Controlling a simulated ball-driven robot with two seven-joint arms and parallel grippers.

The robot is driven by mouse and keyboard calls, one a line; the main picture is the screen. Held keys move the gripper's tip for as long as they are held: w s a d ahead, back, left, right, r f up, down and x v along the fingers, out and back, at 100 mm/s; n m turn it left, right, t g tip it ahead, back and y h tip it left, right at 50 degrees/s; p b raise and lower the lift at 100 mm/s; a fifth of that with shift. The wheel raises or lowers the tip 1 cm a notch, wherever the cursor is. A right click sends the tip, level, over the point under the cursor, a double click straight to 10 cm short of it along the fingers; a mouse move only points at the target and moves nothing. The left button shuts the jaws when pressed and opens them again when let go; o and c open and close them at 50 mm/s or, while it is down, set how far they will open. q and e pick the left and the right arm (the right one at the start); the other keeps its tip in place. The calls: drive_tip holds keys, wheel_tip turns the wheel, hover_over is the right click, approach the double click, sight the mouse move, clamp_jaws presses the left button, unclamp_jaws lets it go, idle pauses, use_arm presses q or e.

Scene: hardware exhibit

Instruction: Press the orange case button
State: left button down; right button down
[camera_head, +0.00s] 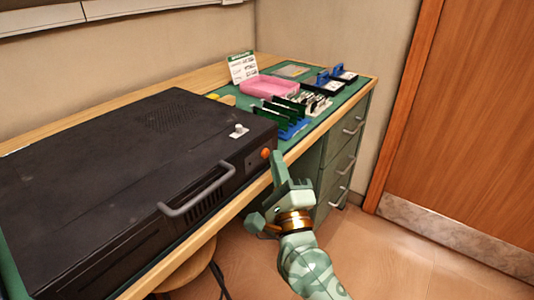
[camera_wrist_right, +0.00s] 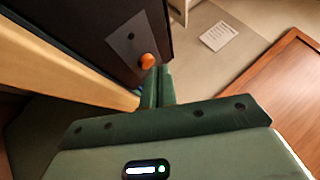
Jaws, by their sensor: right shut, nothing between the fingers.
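The orange button (camera_head: 265,153) sits on the front face of the large black case (camera_head: 110,150), near its right end. My right gripper (camera_head: 277,160) is shut and empty, with its fingertips right beside the button in the head view. In the right wrist view the orange button (camera_wrist_right: 147,61) stands out from the dark case panel (camera_wrist_right: 125,40), just beyond the shut fingertips (camera_wrist_right: 158,72). I cannot tell whether the fingertips touch the button. My left gripper is not in view.
A grey handle (camera_head: 197,190) sticks out of the case front. Behind the case, the workbench (camera_head: 330,108) holds a pink tray (camera_head: 270,87), green boards (camera_head: 290,105) and a small sign (camera_head: 242,67). Drawers (camera_head: 343,155) stand below. Floor is free at right.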

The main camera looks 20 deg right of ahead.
drive_tip(key=shift+w+a, duration=0.25)
drive_tip(key=shift+w, duration=0.05)
idle(0.5)
idle(0.4)
drive_tip(key=shift+s+d+p, duration=0.35)
drive_tip(key=shift+s+d, duration=0.15)
drive_tip(key=shift+s, duration=0.15)
drive_tip(key=shift+s, duration=0.1)
drive_tip(key=s+d, duration=0.1)
drive_tip(key=s, duration=0.1)
drive_tip(key=s+d+p, duration=0.1)
drive_tip(key=d, duration=0.1)
drive_tip(key=shift+s, duration=0.4)
